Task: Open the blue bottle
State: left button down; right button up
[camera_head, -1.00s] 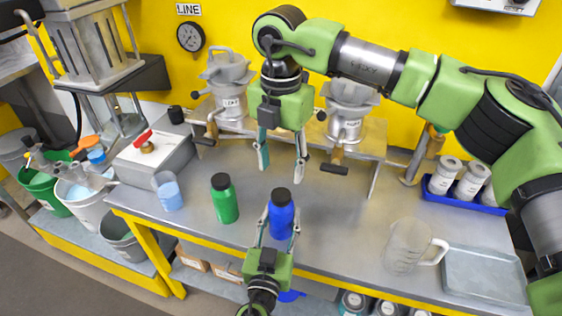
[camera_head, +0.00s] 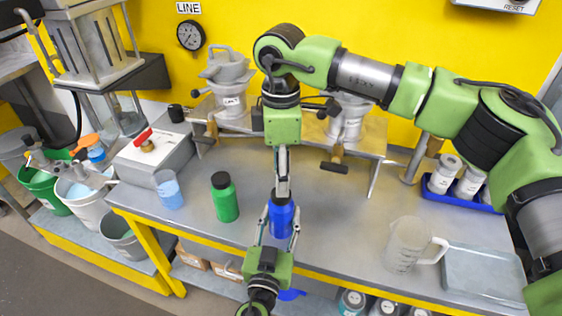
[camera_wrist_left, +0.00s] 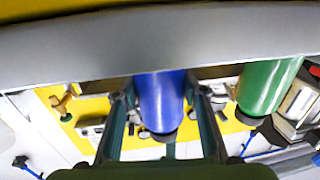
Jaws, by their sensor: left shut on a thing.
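The blue bottle (camera_head: 281,218) stands upright near the front edge of the bench, its black cap partly hidden behind the right gripper's fingers. My left gripper (camera_head: 281,212) comes from the front edge and is shut on the bottle's body, one finger on each side. In the left wrist view the blue bottle (camera_wrist_left: 161,100) appears upside down between the left gripper's fingers, its dark cap at the lower end. My right gripper (camera_head: 282,188) points down from above with its fingertips at the cap. Its fingers overlap in the picture, so their gap cannot be judged.
A green bottle (camera_head: 224,198) stands just left of the blue one; a beaker of blue liquid (camera_head: 168,190) is farther left. A clear pitcher (camera_head: 405,247) and a tray (camera_head: 483,274) lie right. Metal drums on a raised stand (camera_head: 372,140) are behind. Bench between bottle and pitcher is clear.

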aim_at(281, 213)
jog(key=shift+f, duration=2.6)
